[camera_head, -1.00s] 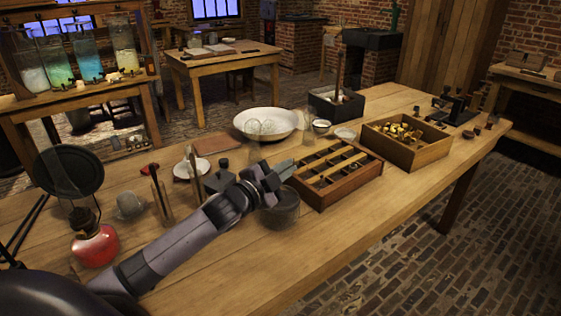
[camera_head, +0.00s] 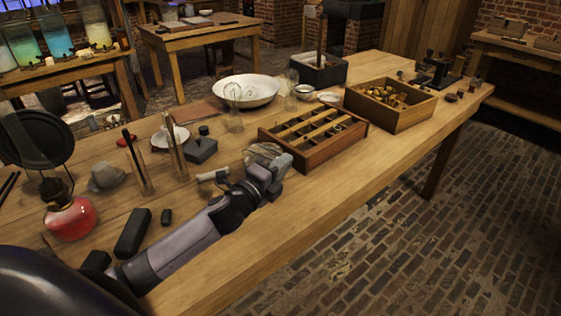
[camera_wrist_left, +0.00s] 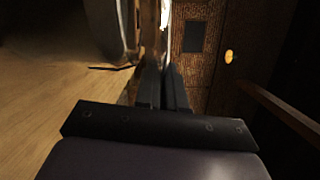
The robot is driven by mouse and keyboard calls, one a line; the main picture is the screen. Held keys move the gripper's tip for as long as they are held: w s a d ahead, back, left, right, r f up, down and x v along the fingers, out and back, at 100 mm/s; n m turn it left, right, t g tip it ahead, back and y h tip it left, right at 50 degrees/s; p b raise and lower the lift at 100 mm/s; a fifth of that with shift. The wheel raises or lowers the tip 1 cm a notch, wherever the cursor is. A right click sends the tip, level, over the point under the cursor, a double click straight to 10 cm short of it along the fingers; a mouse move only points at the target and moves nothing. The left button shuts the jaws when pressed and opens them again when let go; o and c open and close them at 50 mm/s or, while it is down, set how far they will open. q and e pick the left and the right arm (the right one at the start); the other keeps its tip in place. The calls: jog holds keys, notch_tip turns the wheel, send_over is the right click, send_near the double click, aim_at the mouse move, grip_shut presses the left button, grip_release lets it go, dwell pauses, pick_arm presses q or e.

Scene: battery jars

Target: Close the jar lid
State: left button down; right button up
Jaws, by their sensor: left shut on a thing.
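A glassy, greyish jar (camera_head: 262,151) stands on the table just beyond my left gripper, largely hidden by it in the head view. In the left wrist view a rounded grey wall, seemingly the jar (camera_wrist_left: 106,28), is close on the left of the fingers. My left gripper (camera_head: 280,167) is low over the table, left of the compartment tray. Its fingers show close together in the wrist view (camera_wrist_left: 163,88), shut on a thin upright part that looks like the jar lid (camera_wrist_left: 151,35). The lid's exact outline is too dark to tell. My right gripper is out of view.
A wooden compartment tray (camera_head: 309,158) is close right of my gripper. A box of brass parts (camera_head: 421,112), a white basin (camera_head: 262,95) and glassware stand farther back. A red-liquid lamp (camera_head: 72,218) and dark blocks (camera_head: 133,234) lie left. The front right table strip is clear.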

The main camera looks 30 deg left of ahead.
pick_arm(q)
jog(key=shift+d+f+m, duration=0.1)
jog(key=shift+f+m, duration=0.2)
jog(key=shift+m, duration=0.1)
jog(key=c, duration=1.3)
grip_release()
jog(key=s, duration=0.4)
jog(key=s+a, duration=0.1)
jog(key=s, duration=0.1)
jog(key=shift+s+f+b, duration=0.1)
jog(key=shift+s+b, duration=0.05)
jog(key=shift+b, duration=0.15)
jog(key=shift+s, duration=0.4)
